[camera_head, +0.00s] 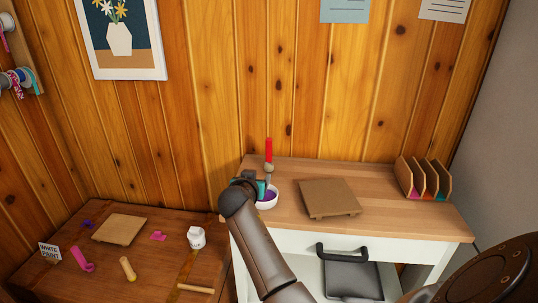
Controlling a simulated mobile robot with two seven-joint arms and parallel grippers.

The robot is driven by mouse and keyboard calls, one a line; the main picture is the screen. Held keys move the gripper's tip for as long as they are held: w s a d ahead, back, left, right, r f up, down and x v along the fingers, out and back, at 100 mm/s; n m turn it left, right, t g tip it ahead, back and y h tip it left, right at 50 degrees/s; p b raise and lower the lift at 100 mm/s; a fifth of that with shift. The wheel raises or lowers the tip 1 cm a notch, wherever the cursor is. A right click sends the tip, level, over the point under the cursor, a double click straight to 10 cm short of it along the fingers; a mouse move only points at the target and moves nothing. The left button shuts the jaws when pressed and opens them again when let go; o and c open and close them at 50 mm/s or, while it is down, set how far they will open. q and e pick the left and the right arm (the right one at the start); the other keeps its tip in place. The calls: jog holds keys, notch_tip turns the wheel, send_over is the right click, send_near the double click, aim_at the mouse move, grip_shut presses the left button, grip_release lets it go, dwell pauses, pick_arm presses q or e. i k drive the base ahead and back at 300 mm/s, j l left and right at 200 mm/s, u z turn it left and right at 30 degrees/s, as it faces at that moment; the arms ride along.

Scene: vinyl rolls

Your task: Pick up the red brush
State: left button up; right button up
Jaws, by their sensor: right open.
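The red brush (268,150) stands upright at the back left of the light wood desk, its red end up. A tan part shows below the red, and its lower end goes down toward a white bowl (267,204) with purple inside. A teal item (261,187) shows beside it, partly hidden. My right gripper (249,179) is open just left of the brush's lower part; my wrist hides much of it. I cannot tell whether it touches anything. My left gripper is not in view.
A wooden board (328,197) lies right of the bowl, and a wooden rack (424,178) stands at the desk's right end. A lower brown table (60,225) at left holds another board (118,229), a white pot (196,237) and small pink pieces. The wooden wall is close behind.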

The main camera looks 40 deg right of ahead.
aim_at(268, 167)
jog(key=i+l, duration=0.15)
jog(key=l, duration=0.2)
jog(key=i+l, duration=0.15)
jog(key=l, duration=0.25)
jog(key=i+l, duration=0.2)
jog(key=l, duration=0.15)
jog(key=i+l+u, duration=0.1)
jog(key=l, duration=0.3)
